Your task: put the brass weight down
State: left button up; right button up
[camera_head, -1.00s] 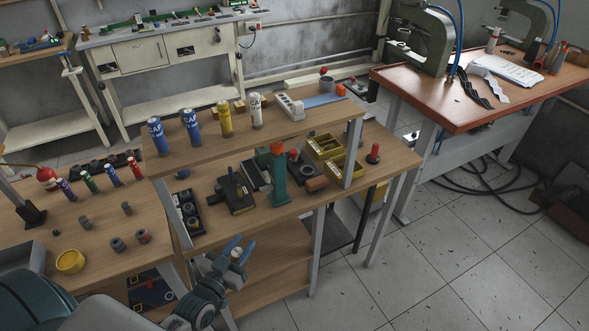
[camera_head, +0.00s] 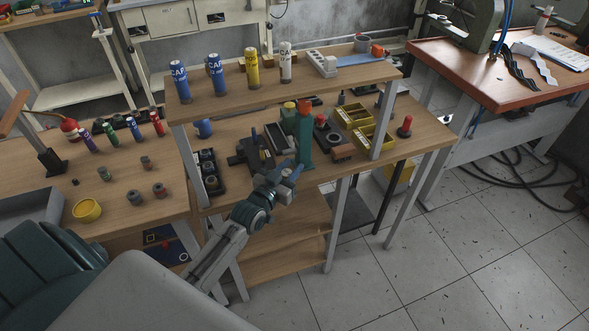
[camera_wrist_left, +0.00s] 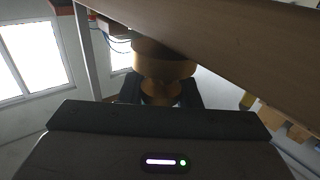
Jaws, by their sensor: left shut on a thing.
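My left gripper (camera_head: 284,177) is at the front of the middle bench (camera_head: 320,178), in front of the green press (camera_head: 304,135). The brass weight (camera_wrist_left: 162,68) shows in the left wrist view as a stepped, gold-brown round body between the dark fingers. The gripper is shut on it. In the head view the weight cannot be made out at the gripper. My right gripper is in neither view.
A wooden board (camera_wrist_left: 235,40) crosses the upper right of the wrist view, close to the weight. The bench holds a black rack (camera_head: 208,173), yellow bins (camera_head: 368,130) and a red-topped post (camera_head: 404,126). Spray cans (camera_head: 216,74) stand on the raised shelf (camera_head: 240,97).

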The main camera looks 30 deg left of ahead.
pick_arm(q)
jog(key=shift+w+f, duration=0.1)
jog(key=shift+w, duration=0.8)
jog(key=shift+w+d, duration=0.1)
jog(key=shift+w, duration=0.3)
jog(key=shift+f, duration=0.1)
jog(key=shift+s, duration=0.15)
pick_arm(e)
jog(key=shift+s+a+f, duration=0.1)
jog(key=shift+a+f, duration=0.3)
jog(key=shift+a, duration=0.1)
pick_arm(q)
jog(key=shift+f+b, duration=0.15)
jog(key=shift+b, duration=0.2)
jog(key=o, duration=1.1)
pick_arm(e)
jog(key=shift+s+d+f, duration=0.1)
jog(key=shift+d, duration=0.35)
